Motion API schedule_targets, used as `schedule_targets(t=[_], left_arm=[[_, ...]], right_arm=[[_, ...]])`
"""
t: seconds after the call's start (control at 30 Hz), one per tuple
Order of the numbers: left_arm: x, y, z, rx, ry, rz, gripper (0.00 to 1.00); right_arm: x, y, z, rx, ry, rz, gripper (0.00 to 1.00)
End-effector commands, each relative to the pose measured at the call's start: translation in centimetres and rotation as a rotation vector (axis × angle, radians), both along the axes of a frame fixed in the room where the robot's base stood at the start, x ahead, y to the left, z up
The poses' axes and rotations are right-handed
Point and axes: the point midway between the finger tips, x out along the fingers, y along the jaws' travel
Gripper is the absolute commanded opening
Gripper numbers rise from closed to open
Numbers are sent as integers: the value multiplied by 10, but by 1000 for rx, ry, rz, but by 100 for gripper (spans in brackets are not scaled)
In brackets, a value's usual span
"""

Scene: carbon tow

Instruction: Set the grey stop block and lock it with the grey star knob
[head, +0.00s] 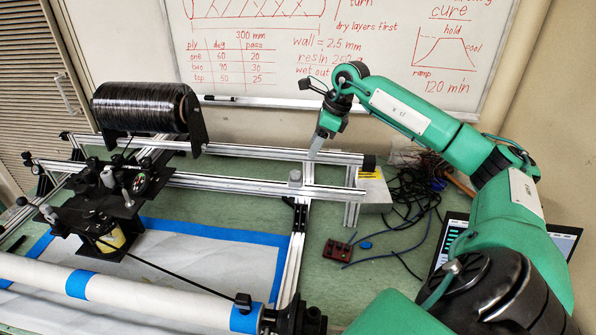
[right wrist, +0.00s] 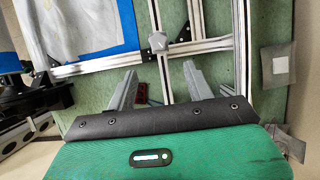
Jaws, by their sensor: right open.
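A small grey knob-like piece (head: 295,177) sits on the front aluminium rail, where the crosswise rail meets it. It also shows in the right wrist view (right wrist: 158,42), just beyond my fingertips and roughly between them. I cannot tell the stop block and the star knob apart in it. My right gripper (head: 315,152) points down over the back rail, up and to the right of the grey piece in the head view. In the right wrist view its two grey fingers (right wrist: 159,68) are spread, with nothing held between them. My left gripper is not in view.
A carriage with a black fibre spool (head: 145,108) stands on the rails at left. A white tube (head: 140,295) crosses the front. A red box (head: 337,250), loose cables (head: 405,200) and a laptop (head: 510,240) lie at right. Green bench shows between the rails.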

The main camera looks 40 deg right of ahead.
Motion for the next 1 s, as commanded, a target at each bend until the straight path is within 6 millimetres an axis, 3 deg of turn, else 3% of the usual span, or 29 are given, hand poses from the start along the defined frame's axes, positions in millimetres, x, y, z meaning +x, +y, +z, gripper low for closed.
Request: schedule_targets(t=[0.3, 0.6, 1.0], left_arm=[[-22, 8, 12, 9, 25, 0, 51], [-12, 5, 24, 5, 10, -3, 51], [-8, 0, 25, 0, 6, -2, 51]], right_arm=[[19, 17, -58, 4, 3, 1, 53], [34, 28, -104, 2, 1, 0, 53], [37, 30, -116, 0, 0, 0, 53]])
